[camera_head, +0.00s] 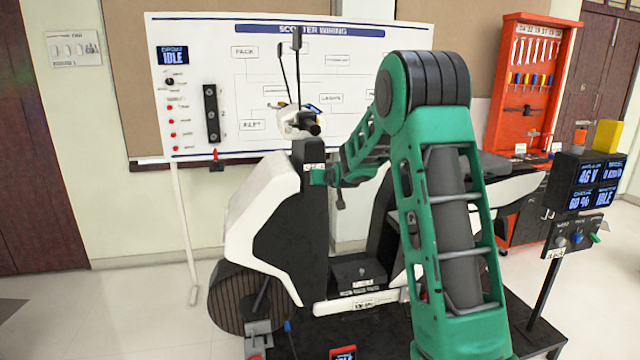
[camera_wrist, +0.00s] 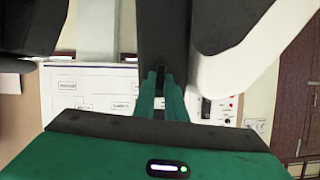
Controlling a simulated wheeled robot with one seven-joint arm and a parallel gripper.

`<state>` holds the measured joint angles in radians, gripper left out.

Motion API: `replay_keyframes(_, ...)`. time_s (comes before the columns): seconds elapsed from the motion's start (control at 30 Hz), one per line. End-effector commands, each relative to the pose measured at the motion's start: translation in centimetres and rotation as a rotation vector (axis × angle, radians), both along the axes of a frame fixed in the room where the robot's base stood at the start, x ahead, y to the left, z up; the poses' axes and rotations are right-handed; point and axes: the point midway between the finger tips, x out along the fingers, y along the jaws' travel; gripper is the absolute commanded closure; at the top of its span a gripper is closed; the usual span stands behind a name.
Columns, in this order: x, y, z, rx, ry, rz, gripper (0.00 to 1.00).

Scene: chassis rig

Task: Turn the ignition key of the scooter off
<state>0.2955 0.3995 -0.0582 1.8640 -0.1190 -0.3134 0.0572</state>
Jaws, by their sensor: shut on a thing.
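The white and black scooter (camera_head: 262,200) stands on a dark platform, its handlebar (camera_head: 300,124) up at the front. My gripper (camera_head: 318,177) reaches in from the right to the scooter's black front column, just under a small white label. In the wrist view, my gripper's green fingertips (camera_wrist: 161,84) are close together on a small dark piece (camera_wrist: 160,74) at the black column (camera_wrist: 163,35). This piece appears to be the ignition key; its shape and angle are mostly hidden by the fingers.
A display post (camera_head: 595,185) at the right reads 46 V, 60 % and IDLE, with switches below. A wiring board (camera_head: 225,60) stands behind the scooter, its small screen also reading IDLE. A red tool cabinet (camera_head: 500,75) is at the back right. Floor at the left is clear.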

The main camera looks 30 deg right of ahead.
Motion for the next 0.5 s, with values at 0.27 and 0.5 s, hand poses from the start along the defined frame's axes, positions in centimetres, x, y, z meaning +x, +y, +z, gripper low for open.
replay_keyframes(0.27, 0.0, 0.08, -0.37, -0.091, 0.033, -0.001, 1.0)
replay_keyframes(0.5, -0.02, 0.05, -0.43, -0.114, 0.04, -0.001, 1.0)
